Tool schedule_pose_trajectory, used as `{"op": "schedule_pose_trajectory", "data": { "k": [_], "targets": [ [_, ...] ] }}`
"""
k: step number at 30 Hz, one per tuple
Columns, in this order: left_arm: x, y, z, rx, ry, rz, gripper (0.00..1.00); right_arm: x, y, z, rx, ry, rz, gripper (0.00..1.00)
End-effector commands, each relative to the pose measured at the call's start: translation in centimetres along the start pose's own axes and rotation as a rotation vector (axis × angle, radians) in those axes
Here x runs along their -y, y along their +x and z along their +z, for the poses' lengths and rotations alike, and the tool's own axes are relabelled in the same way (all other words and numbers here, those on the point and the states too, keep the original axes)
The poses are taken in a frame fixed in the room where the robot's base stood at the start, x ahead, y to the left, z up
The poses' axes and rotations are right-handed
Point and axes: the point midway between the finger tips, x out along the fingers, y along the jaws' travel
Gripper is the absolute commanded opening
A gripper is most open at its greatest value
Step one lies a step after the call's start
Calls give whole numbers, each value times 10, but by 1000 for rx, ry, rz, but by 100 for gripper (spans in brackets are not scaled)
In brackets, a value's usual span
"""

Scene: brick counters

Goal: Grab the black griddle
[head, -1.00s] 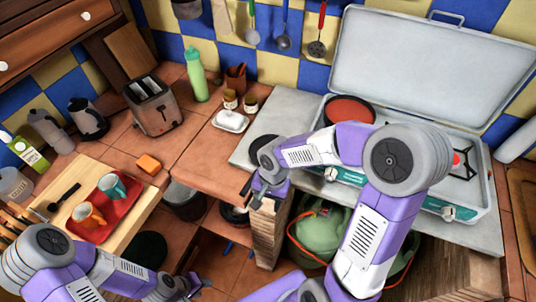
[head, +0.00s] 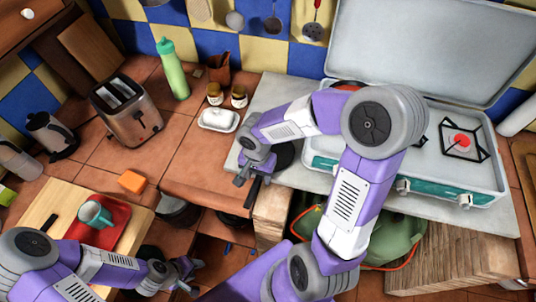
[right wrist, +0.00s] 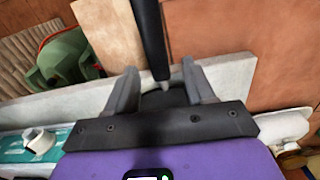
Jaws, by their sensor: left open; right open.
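The black griddle (head: 285,155) lies on the light grey slab left of the camp stove, partly hidden behind my right gripper. Its dark handle (head: 252,194) sticks out past the slab's front edge. My right gripper (head: 252,177) is open over the handle. In the right wrist view the black handle (right wrist: 151,35) runs in between the two open fingers (right wrist: 161,86), with a gap on each side. My left gripper (head: 192,275) is low at the left, in front of the counter, open and empty, away from the griddle.
The open stove case (head: 425,180) stands right of the griddle. A white butter dish (head: 218,119) and two small jars (head: 226,96) are to its left. A red tray (head: 105,236) with a teal mug (head: 95,213) is at the lower left. A green container (head: 400,240) sits below the slab.

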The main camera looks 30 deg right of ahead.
Motion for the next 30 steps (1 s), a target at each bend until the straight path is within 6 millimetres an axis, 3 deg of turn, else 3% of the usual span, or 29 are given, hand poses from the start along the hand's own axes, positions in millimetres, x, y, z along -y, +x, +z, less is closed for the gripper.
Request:
{"op": "schedule_pose_trajectory", "data": {
  "k": [3, 10, 21, 30],
  "targets": [
    [1, 4, 0, 0, 0, 0, 43, 0, 10, 0, 1, 0, 0, 53],
    [1, 3, 0, -1, 0, 0, 43, 0, 10, 0, 0, 0, -1, 53],
    [1, 3, 0, -1, 0, 0, 43, 0, 10, 0, 0, 0, -1, 0],
    [1, 3, 0, -1, 0, 0, 43, 0, 10, 0, -2, -1, -2, 0]
  ]
}}
